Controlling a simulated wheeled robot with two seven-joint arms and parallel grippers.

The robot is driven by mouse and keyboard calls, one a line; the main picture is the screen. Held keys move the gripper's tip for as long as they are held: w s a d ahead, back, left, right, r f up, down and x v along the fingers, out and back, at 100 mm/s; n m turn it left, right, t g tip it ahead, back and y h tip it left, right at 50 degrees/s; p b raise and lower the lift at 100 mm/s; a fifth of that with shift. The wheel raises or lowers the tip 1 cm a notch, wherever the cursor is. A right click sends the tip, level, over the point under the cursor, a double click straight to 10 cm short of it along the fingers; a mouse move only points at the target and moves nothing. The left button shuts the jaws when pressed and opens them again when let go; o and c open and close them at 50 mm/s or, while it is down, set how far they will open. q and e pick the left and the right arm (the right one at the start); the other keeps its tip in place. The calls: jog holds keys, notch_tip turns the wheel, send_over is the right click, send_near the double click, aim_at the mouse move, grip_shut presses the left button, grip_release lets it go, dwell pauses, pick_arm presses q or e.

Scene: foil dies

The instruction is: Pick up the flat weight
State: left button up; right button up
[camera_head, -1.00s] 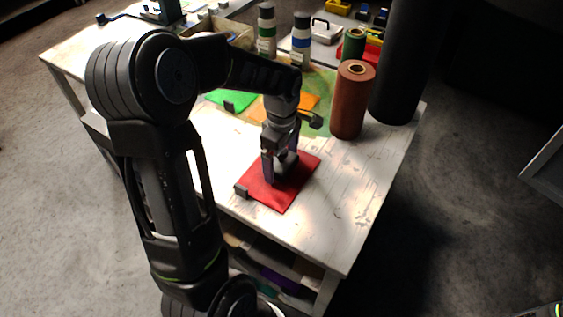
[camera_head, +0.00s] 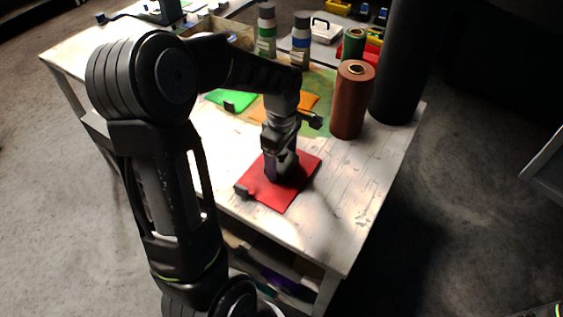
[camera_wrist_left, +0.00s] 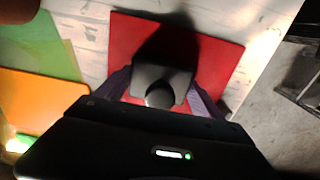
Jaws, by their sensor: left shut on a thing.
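The flat weight is a dark grey block with a round knob, seen between my left gripper's fingers in the left wrist view (camera_wrist_left: 160,76). My left gripper (camera_wrist_left: 160,98) is shut on it, with a purple-grey finger on each side. In the head view the left gripper (camera_head: 281,176) points down over the red sheet (camera_head: 268,196) on the white table, and it mostly hides the weight. The red sheet also shows in the left wrist view (camera_wrist_left: 222,60). I cannot tell whether the weight touches the sheet. My right gripper is in neither view.
Green (camera_head: 232,99) and orange (camera_head: 300,103) sheets lie behind the red one. A brown roll (camera_head: 352,100) and a tall black roll (camera_head: 402,65) stand at the right. A small dark block (camera_head: 241,190) sits at the red sheet's left corner. The table's front right (camera_head: 335,220) is clear.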

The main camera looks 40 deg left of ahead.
pick_arm(q)
jog(key=shift+c, duration=0.8)
jog(key=shift+w+r, duration=0.1)
jog(key=shift+r, duration=0.5)
notch_tip(320, 180, up, 9)
jog(key=shift+b, duration=0.45)
